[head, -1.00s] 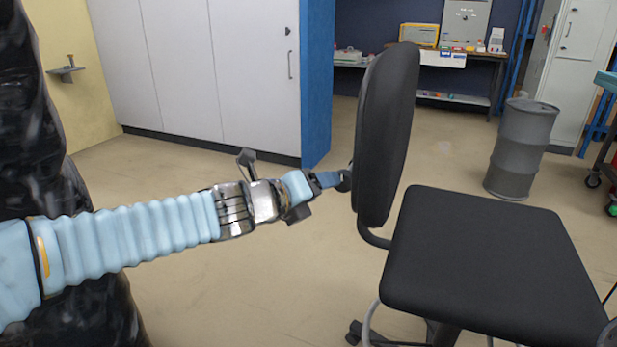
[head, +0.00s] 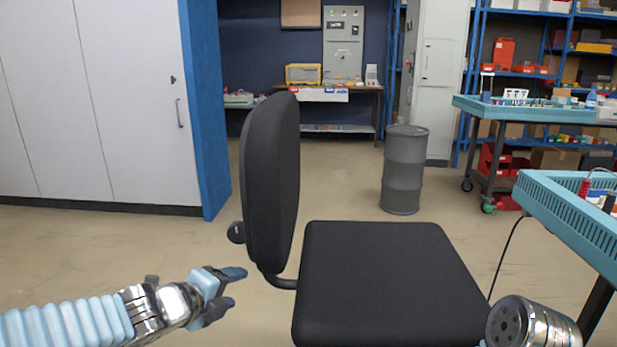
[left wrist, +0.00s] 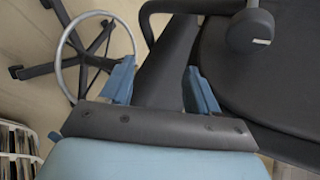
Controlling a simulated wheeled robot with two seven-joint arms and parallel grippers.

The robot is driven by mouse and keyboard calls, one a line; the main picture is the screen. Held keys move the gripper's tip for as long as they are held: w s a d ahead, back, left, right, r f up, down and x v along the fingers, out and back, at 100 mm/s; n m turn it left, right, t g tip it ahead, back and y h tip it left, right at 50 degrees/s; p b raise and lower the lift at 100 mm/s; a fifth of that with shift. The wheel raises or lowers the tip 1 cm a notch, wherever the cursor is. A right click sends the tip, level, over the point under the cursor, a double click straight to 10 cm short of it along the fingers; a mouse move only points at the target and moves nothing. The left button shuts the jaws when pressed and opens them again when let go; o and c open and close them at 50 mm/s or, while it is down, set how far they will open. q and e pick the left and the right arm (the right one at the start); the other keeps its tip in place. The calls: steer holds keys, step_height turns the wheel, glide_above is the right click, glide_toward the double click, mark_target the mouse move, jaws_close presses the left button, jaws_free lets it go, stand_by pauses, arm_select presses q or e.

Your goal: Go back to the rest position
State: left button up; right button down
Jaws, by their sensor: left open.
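My left gripper (head: 234,288) is open, low at the left in the head view, just left of the black office chair's (head: 385,275) backrest. Its two blue fingers stand apart. In the left wrist view the open fingers (left wrist: 160,85) show with a dark bar of the chair (left wrist: 168,62) between them in the picture. I cannot tell how far below the fingers that bar is. A shiny metal part of my right arm shows at the lower right, but the right gripper is out of view.
A blue-topped table (head: 570,215) stands close at the right. A grey drum (head: 404,170), a cart (head: 500,115) and a workbench (head: 350,90) are farther back. White cabinets (head: 100,100) line the left. Floor (head: 130,240) is clear before the cabinets.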

arm_select(q)
steer(key=s+d+f+n+g, duration=0.2)
steer(key=f+n, duration=0.3)
steer(key=f, duration=0.4)
steer(key=s+d+f+n+g, duration=0.1)
steer(key=s+f+n+g, duration=0.1)
steer(key=f+n, duration=0.5)
steer(key=s+d+f+n+g, duration=0.1)
steer(key=d+f+n+g, duration=0.15)
steer(key=f, duration=0.85)
steer(key=s+d+f+n+g, duration=0.1)
steer(key=s+f+n+g, duration=0.3)
steer(key=s+f+n, duration=0.8)
step_height(320, 180, down, 4)
steer(key=s, duration=0.2)
steer(key=shift+s+d+r+y, duration=0.15)
steer(key=shift+s+y, duration=0.15)
steer(key=shift+s, duration=0.05)
steer(key=shift+n, duration=0.25)
